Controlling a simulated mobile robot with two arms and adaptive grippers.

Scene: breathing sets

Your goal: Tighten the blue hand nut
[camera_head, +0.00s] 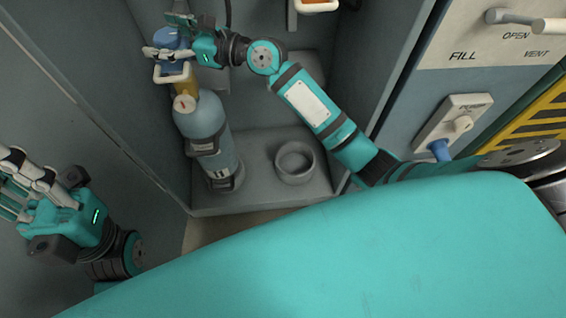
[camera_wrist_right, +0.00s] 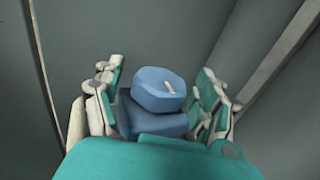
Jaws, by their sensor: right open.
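The blue hand nut (camera_head: 167,39) sits at the top of the fitting above a blue-grey cylinder (camera_head: 203,125) in the head view. In the right wrist view the blue hand nut (camera_wrist_right: 160,90) has a white mark on its top. My right gripper (camera_head: 172,40) is open around it, with one finger set on each side; it also shows in the right wrist view (camera_wrist_right: 160,106). I cannot tell whether the fingers touch the nut. My left gripper (camera_head: 22,190) is at the lower left of the head view, away from the cylinder, and its fingertips are partly cut off.
The cylinder stands in a grey recess beside an empty round holder (camera_head: 294,163). A brass-coloured fitting and a round gauge (camera_head: 185,103) lie below the nut. Recess walls are close by.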

